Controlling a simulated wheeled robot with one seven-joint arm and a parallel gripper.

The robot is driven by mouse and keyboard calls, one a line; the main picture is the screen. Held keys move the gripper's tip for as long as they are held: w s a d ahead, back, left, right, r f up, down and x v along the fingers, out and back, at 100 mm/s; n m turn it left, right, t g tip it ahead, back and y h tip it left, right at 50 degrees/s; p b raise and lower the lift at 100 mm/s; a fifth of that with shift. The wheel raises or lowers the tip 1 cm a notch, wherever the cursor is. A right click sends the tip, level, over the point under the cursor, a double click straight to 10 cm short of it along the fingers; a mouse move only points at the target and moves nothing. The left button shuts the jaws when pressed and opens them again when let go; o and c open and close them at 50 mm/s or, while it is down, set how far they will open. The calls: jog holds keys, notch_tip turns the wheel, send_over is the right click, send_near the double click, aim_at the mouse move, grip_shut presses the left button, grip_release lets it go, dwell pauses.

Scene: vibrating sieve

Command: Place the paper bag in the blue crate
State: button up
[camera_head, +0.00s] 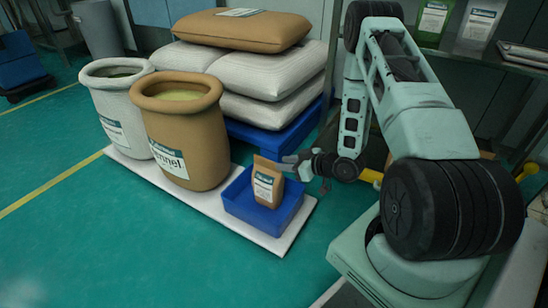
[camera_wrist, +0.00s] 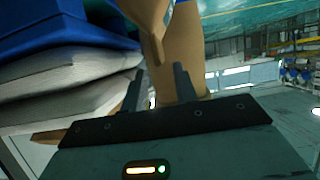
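The brown paper bag (camera_head: 267,182) has a white and dark label and stands nearly upright within the blue crate (camera_head: 248,213). The crate sits on a white platform; whether the bag's base rests on its floor is hard to tell. My gripper (camera_head: 290,160) is beside the bag's upper right in the head view. In the wrist view the two fingers of my gripper (camera_wrist: 160,87) are apart, with the brown bag (camera_wrist: 178,45) just beyond and between them. No firm grip on the bag shows.
An open tan sack (camera_head: 182,130) and an open white sack (camera_head: 112,95) stand left of the crate on the white platform (camera_head: 210,203). Stacked sacks (camera_head: 265,75) on a blue pallet stand behind. Green floor is clear at front left.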

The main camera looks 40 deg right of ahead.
jog(key=a+r+n+g+h+p, duration=0.1)
jog(key=a+r+n+g+h, duration=0.15)
jog(key=a+r+g, duration=0.95)
jog(key=s+a+r, duration=0.4)
jog(key=s+a, duration=0.2)
jog(key=s, duration=0.2)
jog(key=s+a+r+h, duration=0.1)
jog(key=s+a+r, duration=0.4)
jog(key=s+a, duration=0.2)
jog(key=s+a+r+n, duration=0.1)
jog(key=s+a+r, duration=0.3)
jog(key=s, duration=0.6)
jog(key=a, duration=0.2)
jog(key=shift+s+a+r+g, duration=0.2)
jog(key=shift+a+r+g, duration=0.15)
jog(key=shift+a+g, duration=0.05)
jog(key=shift+h, duration=0.25)
notch_tip(320, 180, up, 48)
jog(key=p, duration=4.8)
jog(key=shift+r, duration=0.15)
